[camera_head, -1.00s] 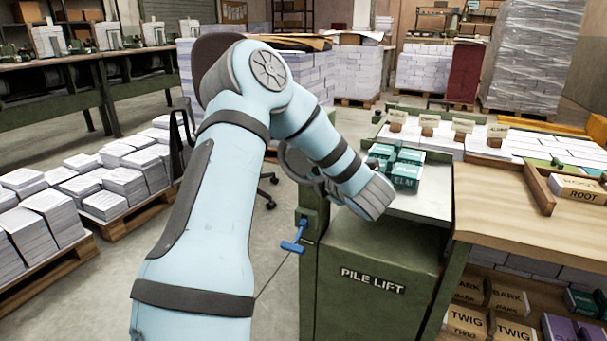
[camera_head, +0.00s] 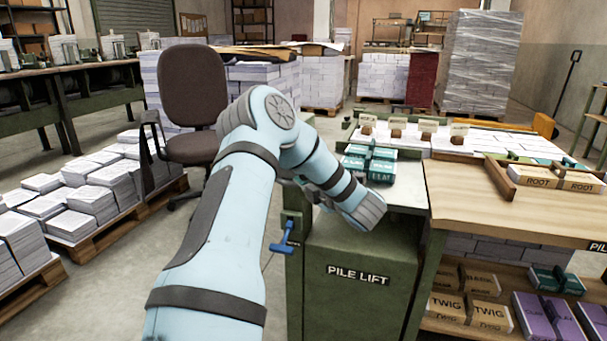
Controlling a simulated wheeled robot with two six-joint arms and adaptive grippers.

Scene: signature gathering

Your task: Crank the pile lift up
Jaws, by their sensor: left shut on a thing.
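The green pile lift (camera_head: 358,245) stands at centre with its name on the front and a pale metal top (camera_head: 410,197). Teal packs (camera_head: 368,168) lie on that top. A blue T-shaped handle (camera_head: 283,240) is on the lift's left side, with a thin cord below it. My left arm reaches across to the lift's upper left. My left gripper (camera_head: 306,190) shows only as dark parts behind my pale blue forearm, apart from the blue handle. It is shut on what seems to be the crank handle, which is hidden. My right gripper is not in view.
A wooden bench (camera_head: 500,210) with a box marked ROOT (camera_head: 560,178) adjoins the lift on the right, with boxed packs on its lower shelf. A swivel chair (camera_head: 193,100) stands behind my arm. Paper stacks on pallets (camera_head: 90,195) line the left floor.

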